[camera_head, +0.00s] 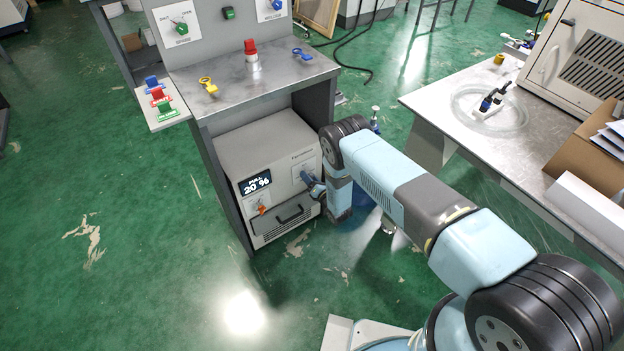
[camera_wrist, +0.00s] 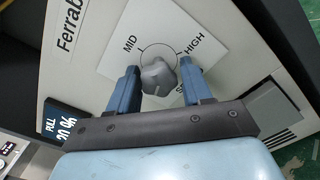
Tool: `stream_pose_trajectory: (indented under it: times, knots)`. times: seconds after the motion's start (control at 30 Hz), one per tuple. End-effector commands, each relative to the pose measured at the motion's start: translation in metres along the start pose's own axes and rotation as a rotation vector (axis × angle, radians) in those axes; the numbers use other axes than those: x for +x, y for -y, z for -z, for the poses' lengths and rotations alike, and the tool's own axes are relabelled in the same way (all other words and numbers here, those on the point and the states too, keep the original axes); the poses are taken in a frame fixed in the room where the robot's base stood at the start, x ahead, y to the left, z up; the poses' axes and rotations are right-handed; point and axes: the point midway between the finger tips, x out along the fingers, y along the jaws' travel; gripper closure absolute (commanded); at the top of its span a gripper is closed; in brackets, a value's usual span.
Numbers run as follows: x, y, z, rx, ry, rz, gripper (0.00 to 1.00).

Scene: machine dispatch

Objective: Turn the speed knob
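The speed knob (camera_wrist: 157,77) is a grey knob on a white dial plate (camera_wrist: 115,63) marked MID and HIGH, seen in the wrist view. A third label starting with S is partly hidden behind my right finger. My gripper (camera_wrist: 159,66) is open, with one blue finger on each side of the knob and a small gap showing on both sides. I cannot tell which label the knob points to. In the head view my gripper (camera_head: 308,180) is at the front of the grey machine (camera_head: 270,147), and the knob is mostly hidden there.
An orange knob (camera_head: 262,208) and a black handle (camera_head: 290,214) are below. The machine sits under a metal bench (camera_head: 225,90) bearing colored keys and a red button (camera_head: 251,47). A table (camera_head: 480,105) stands to the right.

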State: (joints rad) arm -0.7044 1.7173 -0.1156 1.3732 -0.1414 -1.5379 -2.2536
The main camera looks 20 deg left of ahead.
Motion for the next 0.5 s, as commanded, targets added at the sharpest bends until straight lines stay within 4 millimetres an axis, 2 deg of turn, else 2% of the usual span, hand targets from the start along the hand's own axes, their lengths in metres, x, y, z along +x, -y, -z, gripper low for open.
stream_pose_trajectory:
  times: [0.07,0.4,0.43,0.5]
  knots:
    - [0.0,0.0,0.0,0.0,0.0,0.0,0.59]
    - [0.0,0.0,0.0,0.0,0.0,0.0,0.92]
    - [-0.015,0.009,-0.009,-0.001,-0.001,0.005,0.93]
    - [-0.006,0.004,-0.004,0.0,-0.001,0.002,0.95]
